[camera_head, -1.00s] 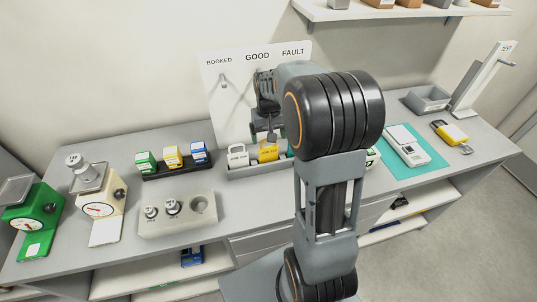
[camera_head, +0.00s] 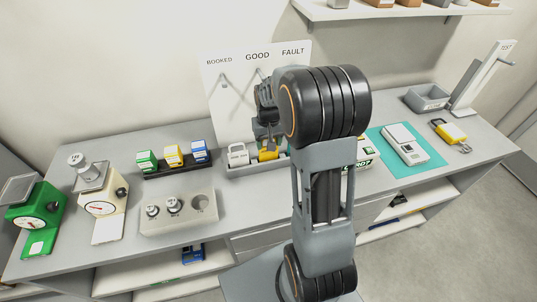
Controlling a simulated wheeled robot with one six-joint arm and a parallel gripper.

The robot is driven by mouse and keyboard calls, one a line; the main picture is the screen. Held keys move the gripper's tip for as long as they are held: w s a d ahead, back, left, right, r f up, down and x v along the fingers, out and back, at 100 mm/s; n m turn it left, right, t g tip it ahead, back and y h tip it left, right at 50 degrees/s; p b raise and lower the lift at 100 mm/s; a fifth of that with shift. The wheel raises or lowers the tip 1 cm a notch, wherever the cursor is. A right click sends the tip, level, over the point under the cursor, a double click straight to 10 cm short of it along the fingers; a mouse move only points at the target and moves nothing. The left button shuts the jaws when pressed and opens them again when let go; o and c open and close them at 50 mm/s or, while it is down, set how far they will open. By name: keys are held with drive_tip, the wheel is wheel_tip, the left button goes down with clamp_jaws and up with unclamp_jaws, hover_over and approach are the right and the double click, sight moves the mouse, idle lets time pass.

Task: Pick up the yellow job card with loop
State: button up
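The yellow job card (camera_head: 267,154) stands in a grey tray (camera_head: 236,171) below the board, just right of a white card with a loop (camera_head: 238,154). My gripper (camera_head: 268,146) points down at the yellow card's top and covers its upper part and loop. The fingers overlap the card in this view. I cannot tell whether they are open or shut, or whether they touch it. My arm hides the right end of the tray.
The white board (camera_head: 222,60) with hooks stands behind the tray. A block rack (camera_head: 178,170), a grey weight holder (camera_head: 178,222) and two dial scales stand to the left. A teal mat (camera_head: 428,166) and a yellow item (camera_head: 452,133) lie to the right.

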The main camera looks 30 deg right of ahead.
drive_tip(key=c, duration=0.4)
drive_tip(key=shift+c, duration=0.2)
